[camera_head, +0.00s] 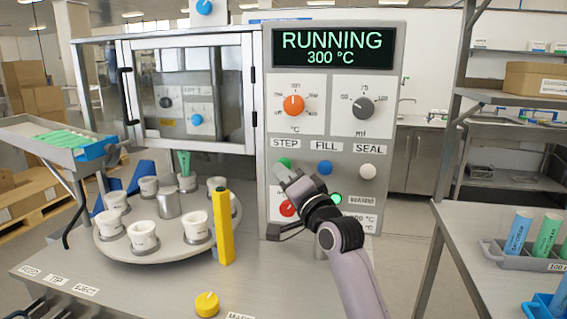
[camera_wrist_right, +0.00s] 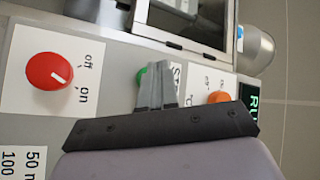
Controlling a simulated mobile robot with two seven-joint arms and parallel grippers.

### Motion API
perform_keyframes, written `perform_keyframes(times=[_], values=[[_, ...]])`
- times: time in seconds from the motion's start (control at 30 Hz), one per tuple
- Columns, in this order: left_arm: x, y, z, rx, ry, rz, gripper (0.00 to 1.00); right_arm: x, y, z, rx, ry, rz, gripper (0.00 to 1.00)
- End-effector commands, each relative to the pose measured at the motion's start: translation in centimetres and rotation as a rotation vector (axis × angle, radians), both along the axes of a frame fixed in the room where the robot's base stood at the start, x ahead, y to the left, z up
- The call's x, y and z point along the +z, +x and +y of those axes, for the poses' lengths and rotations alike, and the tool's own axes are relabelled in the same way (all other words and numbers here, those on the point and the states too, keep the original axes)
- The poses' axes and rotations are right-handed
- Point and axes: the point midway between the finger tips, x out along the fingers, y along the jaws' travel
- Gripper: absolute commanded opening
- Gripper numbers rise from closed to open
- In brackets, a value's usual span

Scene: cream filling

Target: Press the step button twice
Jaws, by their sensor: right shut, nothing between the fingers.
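The green step button (camera_head: 284,162) is under the STEP label on the left of the grey machine panel (camera_head: 325,130). In the wrist view the green button (camera_wrist_right: 140,77) shows partly behind the fingertips. My right gripper (camera_head: 288,178) is in front of the panel, just below the button in the head view. Its fingers are shut together with nothing between them, and they also show in the wrist view (camera_wrist_right: 156,72). I cannot tell whether the fingertips touch the button. The display (camera_head: 332,48) reads RUNNING, 300 °C. My left gripper is not in view.
A blue FILL button (camera_head: 325,168) and a white SEAL button (camera_head: 367,172) sit to the right. A red off/on knob (camera_wrist_right: 55,72) is below. Left of the panel are a yellow post (camera_head: 222,235) and a round turntable (camera_head: 160,250) with several white cups.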

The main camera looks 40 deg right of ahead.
Motion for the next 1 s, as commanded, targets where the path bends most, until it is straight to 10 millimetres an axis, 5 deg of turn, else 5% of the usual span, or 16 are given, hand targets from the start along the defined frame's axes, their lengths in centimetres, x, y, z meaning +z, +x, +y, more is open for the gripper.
perform_keyframes(times=[0.33, 1.0], values=[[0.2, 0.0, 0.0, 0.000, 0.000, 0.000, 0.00, 0.0, -0.2, 0.3, 0.001, 0.000, 0.001, 0.00], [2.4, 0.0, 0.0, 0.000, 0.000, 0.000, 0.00, 0.0, -3.3, 3.9, 0.000, 0.000, 0.000, 0.00]])
